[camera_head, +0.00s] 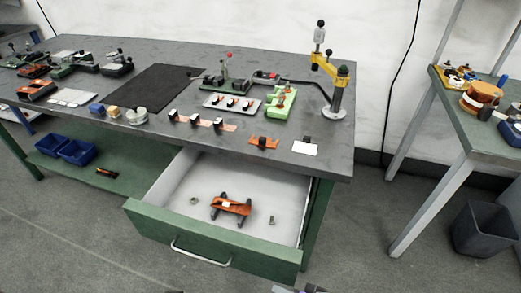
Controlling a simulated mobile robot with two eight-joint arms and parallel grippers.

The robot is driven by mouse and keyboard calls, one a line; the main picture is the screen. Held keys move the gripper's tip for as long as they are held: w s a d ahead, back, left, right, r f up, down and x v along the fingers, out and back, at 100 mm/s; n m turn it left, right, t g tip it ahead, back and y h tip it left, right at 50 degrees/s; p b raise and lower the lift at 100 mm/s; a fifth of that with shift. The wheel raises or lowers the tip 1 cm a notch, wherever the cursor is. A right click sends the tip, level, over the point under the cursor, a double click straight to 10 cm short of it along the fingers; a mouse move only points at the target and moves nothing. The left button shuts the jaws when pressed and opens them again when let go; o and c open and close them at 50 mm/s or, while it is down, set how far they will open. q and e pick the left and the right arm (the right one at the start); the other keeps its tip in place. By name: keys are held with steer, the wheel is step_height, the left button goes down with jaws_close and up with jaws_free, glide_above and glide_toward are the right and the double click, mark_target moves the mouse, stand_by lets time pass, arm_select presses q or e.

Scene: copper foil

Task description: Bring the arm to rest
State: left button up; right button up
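The green workbench (330,165) with a dark grey top stands ahead. Its wide drawer (205,243) is pulled open towards me. Inside lies an orange piece with dark ends (231,205), with a small grey ring (194,201) to its left and a small dark cylinder (270,221) to its right.
A yellow stand (335,100) with a dark arm rises at the bench's right end. Several small tools and blocks line the top around a black mat (155,88). Blue bins (77,151) sit on the lower shelf. A second table and dark bin (485,226) stand right, with open floor between.

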steer(key=s+d+n+g+h, duration=0.1)
steer(key=s+d+n+h, duration=0.3)
steer(key=d, duration=0.7)
arm_select(q)
step_height(320, 180, up, 21)
steer(key=w+p, duration=0.1)
steer(key=p, duration=1.7)
steer(key=shift+w+f+t, duration=0.15)
steer(key=shift+w+t, duration=0.25)
arm_select(e)
step_height(320, 180, up, 21)
steer(key=w+h, duration=0.1)
steer(key=w, duration=0.1)
steer(key=shift+w+m+t, duration=0.3)
steer(key=shift+w, duration=0.05)
arm_select(q)
steer(key=shift+s, duration=0.15)
arm_select(e)
steer(key=shift+s+d, duration=0.1)
steer(key=shift+s, duration=0.05)
